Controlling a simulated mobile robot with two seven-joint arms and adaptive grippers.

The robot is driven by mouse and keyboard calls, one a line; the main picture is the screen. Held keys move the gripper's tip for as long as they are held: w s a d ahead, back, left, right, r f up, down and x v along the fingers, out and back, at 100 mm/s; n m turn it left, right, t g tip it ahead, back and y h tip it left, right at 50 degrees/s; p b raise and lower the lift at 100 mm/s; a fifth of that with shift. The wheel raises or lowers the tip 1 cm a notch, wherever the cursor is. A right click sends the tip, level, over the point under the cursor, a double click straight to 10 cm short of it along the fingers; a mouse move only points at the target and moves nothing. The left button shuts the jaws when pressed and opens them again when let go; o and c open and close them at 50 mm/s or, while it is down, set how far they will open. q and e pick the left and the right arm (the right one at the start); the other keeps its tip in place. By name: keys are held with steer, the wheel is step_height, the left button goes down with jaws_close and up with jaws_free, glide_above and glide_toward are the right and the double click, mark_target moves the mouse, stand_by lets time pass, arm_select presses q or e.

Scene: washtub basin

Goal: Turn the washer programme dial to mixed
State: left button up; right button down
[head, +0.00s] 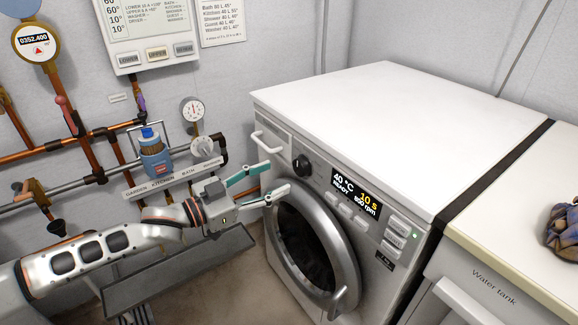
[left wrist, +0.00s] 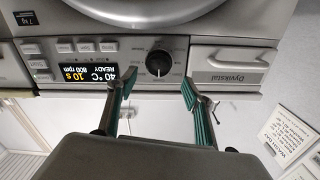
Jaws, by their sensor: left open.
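The washer (head: 300,130) is a white front-loader with its round door shut. Its programme dial (head: 301,163) is a dark round knob on the front panel, left of the display. In the left wrist view the dial (left wrist: 159,63) appears upside down, with labels around it too small to read. My left gripper (head: 278,178) is open and empty in front of the panel. In the left wrist view its fingers (left wrist: 158,80) stand apart, one towards each side of the dial, not touching it. The display (head: 356,194) reads 40 °C, READY, 10 s, 800 rpm. My right gripper is not in view.
The detergent drawer (head: 268,143) with its handle is left of the dial; the door ring (head: 312,245) is below. Pipes and a blue-capped bottle (head: 155,155) stand along the left wall. A counter marked Water tank (head: 500,250) is at right.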

mark_target(297, 169)
arm_select(q)
steer(key=x, duration=0.2)
steer(key=b+x, duration=0.1)
steer(key=x, duration=0.3)
steer(key=shift+s+d+f+b, duration=0.1)
steer(key=shift+f+b, duration=0.2)
steer(key=shift+b, duration=0.05)
steer(key=shift+w+d+r, duration=0.15)
steer(key=shift+w+d, duration=0.15)
steer(key=shift+d, duration=0.1)
steer(key=shift+r, duration=0.15)
steer(key=c, duration=1.1)
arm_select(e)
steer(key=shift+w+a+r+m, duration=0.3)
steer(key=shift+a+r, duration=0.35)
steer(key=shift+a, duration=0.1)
